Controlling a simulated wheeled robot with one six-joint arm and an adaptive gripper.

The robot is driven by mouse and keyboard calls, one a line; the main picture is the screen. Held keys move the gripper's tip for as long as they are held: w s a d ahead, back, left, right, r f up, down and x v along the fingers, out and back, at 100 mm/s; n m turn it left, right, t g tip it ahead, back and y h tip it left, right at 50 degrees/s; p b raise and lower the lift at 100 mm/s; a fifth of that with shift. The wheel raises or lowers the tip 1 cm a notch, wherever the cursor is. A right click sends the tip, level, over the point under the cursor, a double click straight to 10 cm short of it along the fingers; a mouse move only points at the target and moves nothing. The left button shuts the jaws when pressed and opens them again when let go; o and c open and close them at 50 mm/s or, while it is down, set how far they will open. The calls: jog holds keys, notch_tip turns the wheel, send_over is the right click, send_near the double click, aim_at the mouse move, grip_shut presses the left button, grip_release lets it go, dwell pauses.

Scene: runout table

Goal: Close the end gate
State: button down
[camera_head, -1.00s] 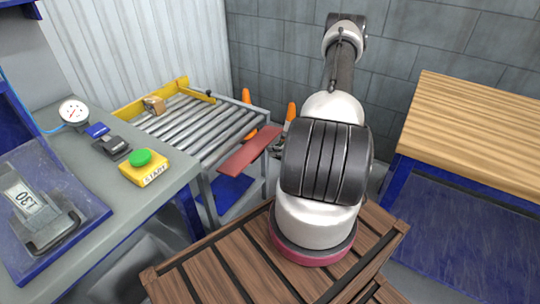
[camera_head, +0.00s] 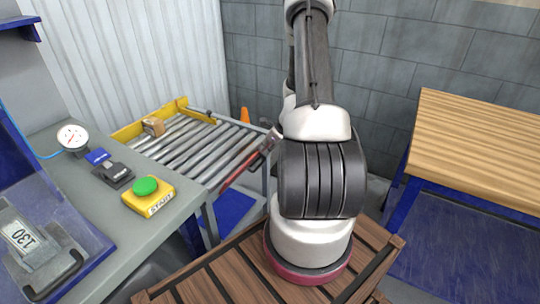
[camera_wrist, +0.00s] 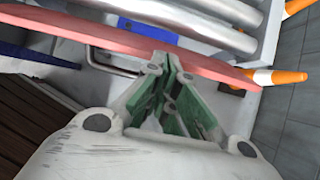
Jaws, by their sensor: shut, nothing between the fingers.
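The red end gate (camera_head: 240,171) is at the near right end of the roller table (camera_head: 198,141). In the head view it shows as a narrow slanting strip, close to edge-on. In the wrist view the gate (camera_wrist: 95,32) crosses the top of the picture as a long red bar, with rollers behind it. My gripper (camera_wrist: 166,62) is shut and empty, its fingertips at the gate's lower edge in the picture. I cannot tell for sure whether they press on it. In the head view my gripper (camera_head: 271,139) is partly hidden by my arm, beside the gate's far end.
A yellow frame (camera_head: 150,122) with a small brown box (camera_head: 153,126) stands at the rollers' far end. Orange cones (camera_wrist: 275,77) stand behind the table. A grey bench with a green start button (camera_head: 146,186) is at left, a wooden-topped table (camera_head: 480,140) at right.

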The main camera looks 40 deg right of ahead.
jog(key=shift+w+a+r, duration=0.25)
jog(key=shift+w+r, duration=0.2)
jog(key=shift+w, duration=0.3)
jog(key=shift+f, duration=0.15)
dwell(0.7)
